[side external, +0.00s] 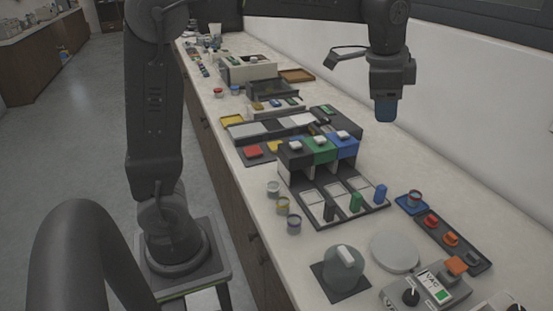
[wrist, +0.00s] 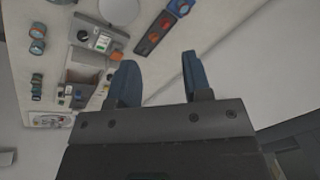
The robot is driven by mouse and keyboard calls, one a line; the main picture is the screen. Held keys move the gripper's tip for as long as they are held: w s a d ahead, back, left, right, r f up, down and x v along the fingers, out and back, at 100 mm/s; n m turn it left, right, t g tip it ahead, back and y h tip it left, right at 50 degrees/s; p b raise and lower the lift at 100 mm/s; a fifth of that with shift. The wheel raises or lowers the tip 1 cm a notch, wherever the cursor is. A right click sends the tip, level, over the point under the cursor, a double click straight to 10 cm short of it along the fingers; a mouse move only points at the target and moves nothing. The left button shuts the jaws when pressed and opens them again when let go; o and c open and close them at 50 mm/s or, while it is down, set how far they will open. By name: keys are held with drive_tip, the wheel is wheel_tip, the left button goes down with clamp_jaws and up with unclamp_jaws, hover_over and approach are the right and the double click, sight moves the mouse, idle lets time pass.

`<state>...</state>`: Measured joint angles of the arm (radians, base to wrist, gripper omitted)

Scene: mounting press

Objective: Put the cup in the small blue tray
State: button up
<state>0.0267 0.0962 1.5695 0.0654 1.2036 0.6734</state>
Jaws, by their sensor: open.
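The small blue tray (side external: 403,204) lies on the bench at the right in the side view. A small cup (side external: 415,197) with a reddish top and greyish-blue side stands upright in it. In the wrist view, the tray and cup are at the top edge, partly cut off. My gripper (side external: 385,112) is raised well above the bench, behind the tray in the side view, with its blue fingers pointing down. In the wrist view my gripper (wrist: 158,76) has its fingers apart with nothing between them.
A dark rack with orange-red pieces (side external: 431,221) adjoins the tray. Several small cups (side external: 282,205) stand at the bench's front edge. Black, green and blue press units (side external: 320,150) stand mid-bench. A round pale disc (side external: 394,251) and a VAC control box (side external: 432,286) are nearer the camera.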

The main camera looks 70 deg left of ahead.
drive_tip(key=s+f+n+t, duration=0.1)
drive_tip(key=s+f+n, duration=0.2)
drive_tip(key=s, duration=0.8)
drive_tip(key=s+f+n+t, duration=0.1)
drive_tip(key=s+f+n, duration=0.3)
drive_tip(key=s, duration=0.7)
drive_tip(key=shift+f+n+h, duration=0.15)
drive_tip(key=shift+n+h, duration=0.15)
drive_tip(key=shift+n, duration=0.3)
